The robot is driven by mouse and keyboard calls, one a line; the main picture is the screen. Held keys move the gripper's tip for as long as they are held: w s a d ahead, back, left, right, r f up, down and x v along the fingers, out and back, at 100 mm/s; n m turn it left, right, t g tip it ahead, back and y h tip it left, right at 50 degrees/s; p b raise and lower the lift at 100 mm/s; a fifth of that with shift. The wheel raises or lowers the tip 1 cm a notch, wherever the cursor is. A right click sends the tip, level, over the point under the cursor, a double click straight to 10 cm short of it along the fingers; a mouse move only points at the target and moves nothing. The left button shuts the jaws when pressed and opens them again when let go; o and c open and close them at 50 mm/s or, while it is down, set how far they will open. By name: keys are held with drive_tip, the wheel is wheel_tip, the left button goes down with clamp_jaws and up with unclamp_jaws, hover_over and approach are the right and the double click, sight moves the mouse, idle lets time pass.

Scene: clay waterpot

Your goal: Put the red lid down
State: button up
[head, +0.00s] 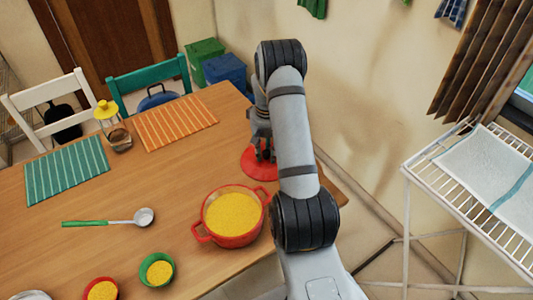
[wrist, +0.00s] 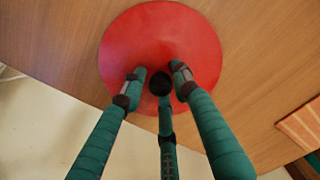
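The red lid (head: 252,165) lies flat, apparently on the wooden table near its far right edge, partly hidden by my arm. In the wrist view the lid (wrist: 125,45) is a red disc with a round black knob (wrist: 160,82). My gripper (head: 264,155) is over the lid. In the wrist view its green fingers (wrist: 160,75) reach around the knob, one on each side and one in front. Narrow strips of red show between the side fingertips and the knob, so the gripper looks slightly open. Contact at the front finger is hidden.
A red pot (head: 235,216) of yellow food stands uncovered close to the lid. A ladle (head: 143,217), a green bowl (head: 157,270), a lantern (head: 113,128) and an orange placemat (head: 175,122) are also on the table (head: 150,190). A white drying rack (head: 430,160) stands at right.

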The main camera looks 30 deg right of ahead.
sight(266, 152)
drive_tip(key=shift+o, duration=1)
drive_tip(key=shift+r, duration=0.35)
wheel_tip(266, 152, up, 12)
drive_tip(key=shift+f, duration=0.15)
drive_tip(key=shift+f, duration=0.1)
wheel_tip(266, 152, down, 12)
drive_tip(key=shift+r, duration=0.1)
drive_tip(key=shift+w+r+p, duration=0.1)
drive_tip(key=shift+r+p, duration=0.1)
drive_tip(key=shift+p, duration=0.1)
drive_tip(key=shift+r+b, duration=0.4)
drive_tip(key=shift+r, duration=0.9)
